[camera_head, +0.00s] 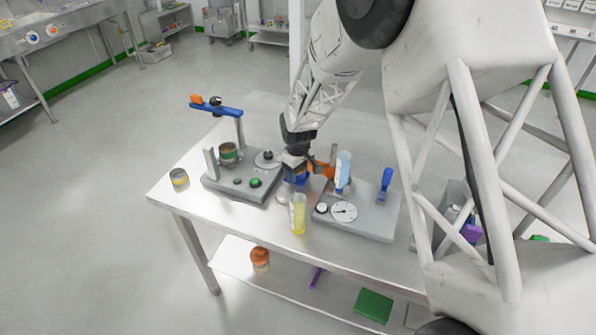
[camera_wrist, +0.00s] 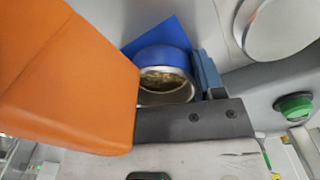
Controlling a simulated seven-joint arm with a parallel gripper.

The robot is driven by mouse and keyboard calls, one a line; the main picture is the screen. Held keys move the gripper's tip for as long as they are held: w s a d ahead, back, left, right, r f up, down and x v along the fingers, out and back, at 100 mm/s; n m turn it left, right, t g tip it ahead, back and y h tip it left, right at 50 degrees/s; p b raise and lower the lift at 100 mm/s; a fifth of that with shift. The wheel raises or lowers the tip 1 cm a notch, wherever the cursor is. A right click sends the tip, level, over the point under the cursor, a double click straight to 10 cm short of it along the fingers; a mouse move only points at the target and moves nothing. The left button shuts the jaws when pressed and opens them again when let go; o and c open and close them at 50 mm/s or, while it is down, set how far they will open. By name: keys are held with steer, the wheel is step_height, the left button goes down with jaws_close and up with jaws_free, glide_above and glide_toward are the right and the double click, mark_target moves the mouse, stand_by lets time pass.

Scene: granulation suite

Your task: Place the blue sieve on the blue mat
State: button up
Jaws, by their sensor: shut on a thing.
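The blue sieve (camera_wrist: 165,60) has a blue outer wall, a bright metal rim and brownish grains inside. In the head view the blue sieve (camera_head: 294,174) is small and partly covered by my gripper (camera_head: 297,157). In the wrist view my gripper (camera_wrist: 172,92) is shut on the sieve. One grey-blue finger stands at its right side; the other side is hidden by a large orange part (camera_wrist: 65,75). The blue mat (camera_wrist: 173,30) shows as a flat blue corner behind the sieve. Whether the sieve touches the mat or hangs just above it, I cannot tell.
A grey device (camera_head: 238,185) with a blue arm stands left. A scale-like base (camera_head: 370,215) with a dial and a blue-handled tool stands right. A beaker of yellow liquid (camera_head: 299,215) is close in front. A small tin (camera_head: 179,178) sits near the table's left edge.

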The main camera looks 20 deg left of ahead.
steer(key=shift+f, duration=0.15)
steer(key=o, duration=1)
steer(key=shift+o, duration=0.2)
steer(key=shift+r, duration=0.2)
step_height(320, 180, up, 12)
stand_by(0.6)
